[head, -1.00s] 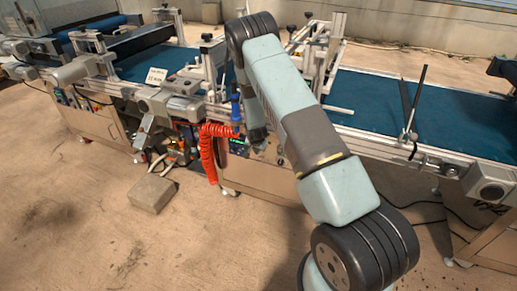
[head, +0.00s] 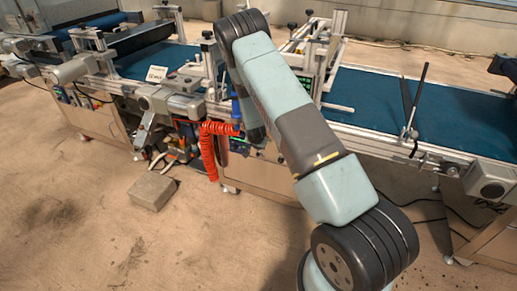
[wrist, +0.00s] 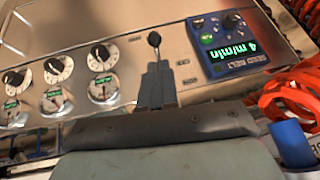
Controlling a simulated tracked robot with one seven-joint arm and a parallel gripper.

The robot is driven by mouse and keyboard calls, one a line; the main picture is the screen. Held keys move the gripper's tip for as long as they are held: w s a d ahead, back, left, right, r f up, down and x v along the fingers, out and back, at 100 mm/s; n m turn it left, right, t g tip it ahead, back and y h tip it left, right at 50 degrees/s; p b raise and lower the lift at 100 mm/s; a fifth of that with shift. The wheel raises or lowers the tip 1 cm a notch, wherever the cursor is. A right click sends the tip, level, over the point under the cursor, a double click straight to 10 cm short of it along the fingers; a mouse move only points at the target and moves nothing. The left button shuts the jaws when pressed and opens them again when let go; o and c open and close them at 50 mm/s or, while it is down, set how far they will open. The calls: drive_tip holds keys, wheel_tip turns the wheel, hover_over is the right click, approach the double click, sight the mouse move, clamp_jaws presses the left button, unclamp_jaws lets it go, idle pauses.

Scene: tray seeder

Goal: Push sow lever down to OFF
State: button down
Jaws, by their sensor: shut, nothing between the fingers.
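The sow lever (wrist: 154,39) shows in the wrist view as a black ball knob on a short stem, on the metal control panel (wrist: 120,30). My gripper (wrist: 157,68) is shut and empty, with its fingertips just below the knob in the picture. The fingers hide the lower part of the lever. I cannot tell whether they touch it. In the head view my gripper (head: 256,136) is in front of the machine's panel, and the lever cannot be made out there. The small labels by the lever are too blurred to read.
A blue seed belt display (wrist: 229,42) is right of the lever. Several black knobs (wrist: 58,66) and round gauges (wrist: 103,88) are to its left. A red coiled hose (head: 208,150) hangs close to my gripper's left in the head view. A block (head: 152,190) lies on the floor.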

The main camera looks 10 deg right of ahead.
idle(0.3)
drive_tip(key=s+a+r, duration=0.5)
drive_tip(key=s+r, duration=0.2)
drive_tip(key=s, duration=0.3)
drive_tip(key=shift+s+r, duration=0.3)
